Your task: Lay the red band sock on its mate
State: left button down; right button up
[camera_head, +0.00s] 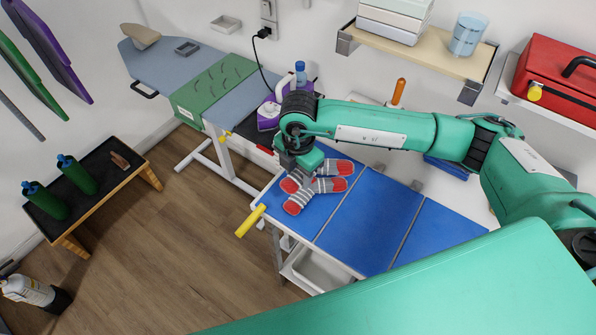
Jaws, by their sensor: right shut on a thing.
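Two grey striped socks with red parts lie close together at the left end of the blue-topped table (375,216). The upper sock (333,168) runs under my right gripper (295,174). The lower sock (314,195) lies just in front of it, slightly angled, and the two touch or overlap near the gripper. My right gripper points down and is shut on the upper sock; its fingertips are mostly hidden. I cannot tell whether that sock is lifted off the surface. My left gripper is not in view.
An ironing board (165,65) with a green cloth (215,90) stands behind left, near a purple-and-white iron (268,115) and a blue-capped bottle (300,72). A yellow handle (250,220) sticks out at the table's left edge. The blue surface right of the socks is clear.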

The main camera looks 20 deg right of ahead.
jog(key=shift+f, duration=0.2)
jog(key=shift+f+b, duration=0.65)
jog(key=shift+b, duration=0.1)
jog(key=shift+f+b, duration=1.35)
jog(key=shift+f, duration=0.25)
jog(key=o, duration=1.1)
jog(key=shift+c, duration=0.2)
jog(key=shift+o, duration=0.5)
jog(key=o, duration=0.3)
jog(key=shift+r, duration=0.1)
